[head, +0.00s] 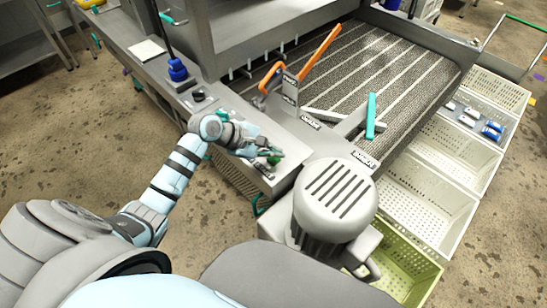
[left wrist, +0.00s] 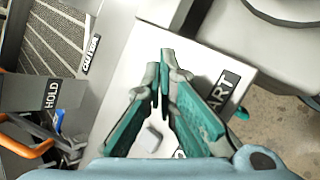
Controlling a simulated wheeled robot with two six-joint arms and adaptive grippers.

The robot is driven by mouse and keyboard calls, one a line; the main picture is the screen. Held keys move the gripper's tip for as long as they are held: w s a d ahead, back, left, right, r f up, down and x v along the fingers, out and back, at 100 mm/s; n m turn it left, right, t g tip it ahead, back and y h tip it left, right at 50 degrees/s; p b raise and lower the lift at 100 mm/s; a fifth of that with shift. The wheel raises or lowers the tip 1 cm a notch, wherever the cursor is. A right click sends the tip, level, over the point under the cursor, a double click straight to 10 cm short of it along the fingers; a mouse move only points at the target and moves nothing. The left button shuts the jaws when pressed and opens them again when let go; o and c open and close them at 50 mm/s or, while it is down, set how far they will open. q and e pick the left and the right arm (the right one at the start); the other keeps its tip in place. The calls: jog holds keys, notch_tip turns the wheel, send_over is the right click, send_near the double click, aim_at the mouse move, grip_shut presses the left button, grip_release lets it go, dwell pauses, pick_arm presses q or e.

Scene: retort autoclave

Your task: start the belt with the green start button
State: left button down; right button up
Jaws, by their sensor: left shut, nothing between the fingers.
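My left gripper (head: 273,155) is over the grey control panel (head: 283,134) beside the belt. In the left wrist view its teal fingers (left wrist: 160,68) are together at the tips with nothing between them. The green start button cannot be made out for certain; the fingers cover the panel near the label. I cannot tell whether the fingertips touch the panel. The belt (head: 375,75) is a dark mesh with pale stripes. My right gripper is not in view.
A grey motor housing (head: 335,198) stands close right of the panel. An orange handle (head: 320,50) and a teal lever (head: 371,115) rise near the belt. A blue knob (head: 177,70) is at the left. Pale crates (head: 428,205) line the right side.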

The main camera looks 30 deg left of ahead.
pick_arm(q)
jog(key=shift+f+p, duration=0.3)
jog(key=shift+f, duration=0.05)
